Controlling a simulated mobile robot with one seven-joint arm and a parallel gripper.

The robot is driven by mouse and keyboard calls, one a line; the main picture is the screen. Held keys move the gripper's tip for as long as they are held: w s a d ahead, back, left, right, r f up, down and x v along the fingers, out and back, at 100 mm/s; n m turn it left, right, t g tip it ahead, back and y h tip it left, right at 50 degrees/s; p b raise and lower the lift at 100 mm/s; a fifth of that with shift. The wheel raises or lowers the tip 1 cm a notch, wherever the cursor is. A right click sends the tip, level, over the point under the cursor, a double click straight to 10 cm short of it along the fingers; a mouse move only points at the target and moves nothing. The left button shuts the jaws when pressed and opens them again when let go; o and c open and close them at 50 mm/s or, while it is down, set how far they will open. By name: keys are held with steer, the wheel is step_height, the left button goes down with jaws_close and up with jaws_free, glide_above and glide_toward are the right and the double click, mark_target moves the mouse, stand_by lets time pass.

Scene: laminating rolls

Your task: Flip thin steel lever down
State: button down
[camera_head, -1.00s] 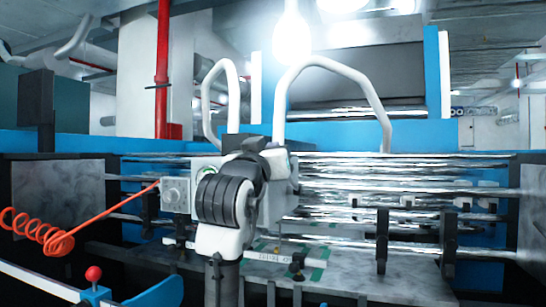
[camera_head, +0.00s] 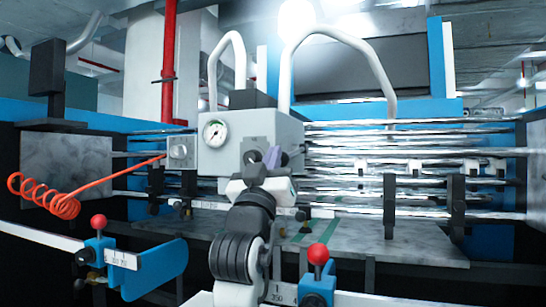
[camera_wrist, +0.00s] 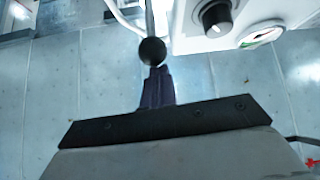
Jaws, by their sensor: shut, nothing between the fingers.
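The thin steel lever (camera_wrist: 149,20) shows in the wrist view as a narrow rod with a black ball (camera_wrist: 152,51) on its end. My gripper (camera_wrist: 157,72) is shut, its dark fingers together with the tips right at the ball. I cannot tell whether they touch it. In the head view my gripper (camera_head: 272,156) is in front of the lower part of the grey control box (camera_head: 222,156). I cannot make out the lever in that view, where my arm and gripper cover part of the box.
The box carries a round gauge (camera_head: 214,133), also in the wrist view (camera_wrist: 262,34), and a black knob (camera_wrist: 213,18). Two red-knobbed handles (camera_head: 98,221) (camera_head: 318,254) stand in front. Shiny rollers (camera_head: 340,142) run behind, and an orange coiled cord (camera_head: 62,205) hangs left.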

steer(key=shift+w+d+f, duration=0.15)
steer(key=shift+w+f, duration=0.15)
steer(key=shift+f, duration=0.2)
steer(key=s+a+f+b, duration=0.1)
steer(key=s+a, duration=0.1)
steer(key=s, duration=0.6)
steer(key=s+a+f+b, duration=0.1)
steer(key=s+a+b, duration=0.1)
steer(key=s, duration=0.6)
steer(key=shift+a+f, duration=0.2)
steer(key=shift+f, duration=0.05)
